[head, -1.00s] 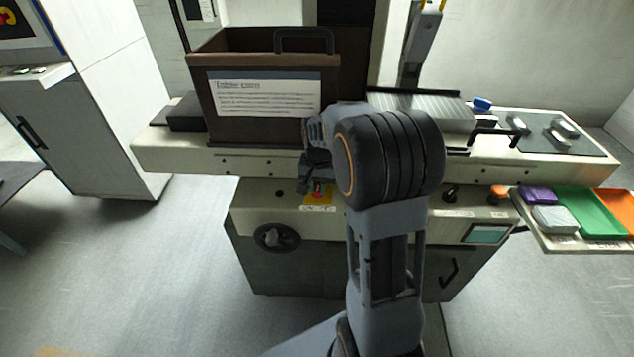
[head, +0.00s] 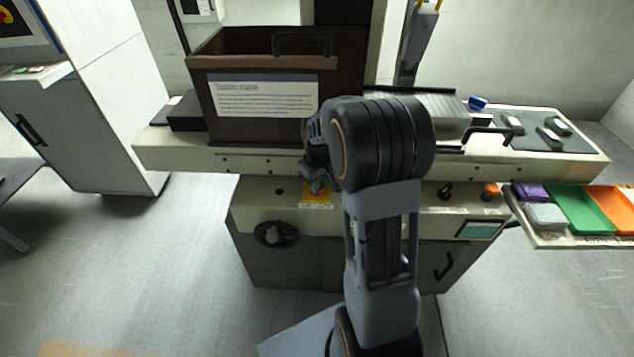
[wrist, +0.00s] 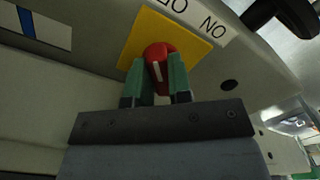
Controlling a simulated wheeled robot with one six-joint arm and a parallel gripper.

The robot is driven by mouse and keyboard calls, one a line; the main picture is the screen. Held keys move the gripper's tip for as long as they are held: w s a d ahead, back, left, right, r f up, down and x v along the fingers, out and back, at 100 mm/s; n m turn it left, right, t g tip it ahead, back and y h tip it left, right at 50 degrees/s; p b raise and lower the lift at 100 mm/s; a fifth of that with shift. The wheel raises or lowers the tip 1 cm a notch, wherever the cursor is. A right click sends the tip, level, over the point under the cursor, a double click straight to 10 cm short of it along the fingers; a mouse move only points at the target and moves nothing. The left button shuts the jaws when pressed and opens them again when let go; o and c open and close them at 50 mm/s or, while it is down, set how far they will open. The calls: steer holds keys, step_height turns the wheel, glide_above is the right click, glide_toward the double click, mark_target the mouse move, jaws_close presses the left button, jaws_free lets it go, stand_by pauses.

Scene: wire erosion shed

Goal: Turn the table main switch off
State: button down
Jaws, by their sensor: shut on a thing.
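The table main switch is a red rotary knob (wrist: 160,62) with a white line on a yellow plate (wrist: 190,42), seen in the wrist view. Its white line points roughly upright in that view. My gripper (wrist: 157,80) has its two green fingers on either side of the red knob, shut on it. In the head view the yellow plate (head: 312,198) shows on the front of the machine's cabinet, and my gripper (head: 316,185) is over it, hiding most of the knob. Parts of the labels above the plate read "NO" in the wrist view.
A brown open box (head: 262,135) with a "Table care" sign stands on the machine table above the switch. A black rotary handle (head: 272,234) is lower left on the cabinet. A black knob (head: 445,191) and an orange button (head: 490,188) are to the right. Colored trays (head: 578,208) stick out at right.

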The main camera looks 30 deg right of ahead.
steer(key=shift+w+r+n, duration=0.1)
steer(key=shift+w+n, duration=0.05)
steer(key=shift+n, duration=0.45)
steer(key=c, duration=1)
jaws_free()
steer(key=shift+c, duration=0.2)
step_height(320, 180, up, 14)
steer(key=p, duration=0.2)
steer(key=shift+f, duration=0.2)
